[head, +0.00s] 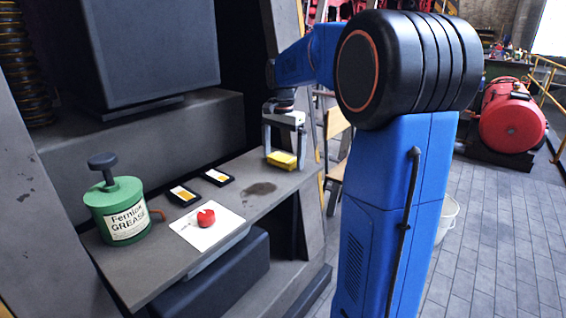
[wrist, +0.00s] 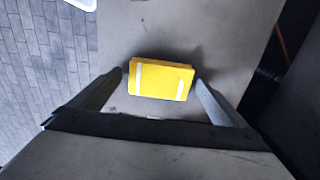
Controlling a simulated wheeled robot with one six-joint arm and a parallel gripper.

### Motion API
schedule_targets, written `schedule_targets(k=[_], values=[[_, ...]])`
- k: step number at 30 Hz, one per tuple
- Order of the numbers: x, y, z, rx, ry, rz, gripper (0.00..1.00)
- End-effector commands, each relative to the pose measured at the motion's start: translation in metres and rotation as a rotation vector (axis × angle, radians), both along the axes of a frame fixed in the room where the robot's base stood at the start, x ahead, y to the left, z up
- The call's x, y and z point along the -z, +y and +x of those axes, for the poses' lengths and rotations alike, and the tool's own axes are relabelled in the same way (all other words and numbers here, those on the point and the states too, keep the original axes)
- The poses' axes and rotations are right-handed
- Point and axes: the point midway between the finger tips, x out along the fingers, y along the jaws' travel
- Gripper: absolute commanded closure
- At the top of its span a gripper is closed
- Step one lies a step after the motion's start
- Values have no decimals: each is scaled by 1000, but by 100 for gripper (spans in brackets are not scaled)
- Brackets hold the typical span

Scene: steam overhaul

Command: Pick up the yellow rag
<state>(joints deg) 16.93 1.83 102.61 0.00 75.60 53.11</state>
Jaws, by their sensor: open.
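The yellow rag (head: 282,160) is a folded block near the far right end of the grey shelf. In the wrist view the rag (wrist: 161,79) shows pale stripes and lies flat. My gripper (head: 283,150) points down over the rag with its fingers apart. In the wrist view the open fingers (wrist: 160,76) stand on the left and right of the rag, with a small gap on each side. I cannot tell how high the fingertips are above the shelf.
The grey shelf (head: 225,218) also holds a green grease can (head: 122,212), a red object (head: 206,218) on a white sheet (head: 222,232), and two small dark-framed cards (head: 184,195). A dark stain (head: 259,188) lies before the rag. A machine wall rises behind. A white bucket (head: 447,215) stands on the floor.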

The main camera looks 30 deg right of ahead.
Motion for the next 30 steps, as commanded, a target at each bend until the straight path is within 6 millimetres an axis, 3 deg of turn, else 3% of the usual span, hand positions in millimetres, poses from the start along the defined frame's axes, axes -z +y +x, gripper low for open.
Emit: schedule_targets(k=[9, 14, 15, 24, 30], values=[[4, 0, 0, 0, -1, -1, 6], [4, 0, 0, 0, -1, -1, 45], [4, 0, 0, 0, -1, 0, 49], [1, 0, 0, 0, -1, -1, 49], [-24, 0, 0, 0, -4, -1, 49]])
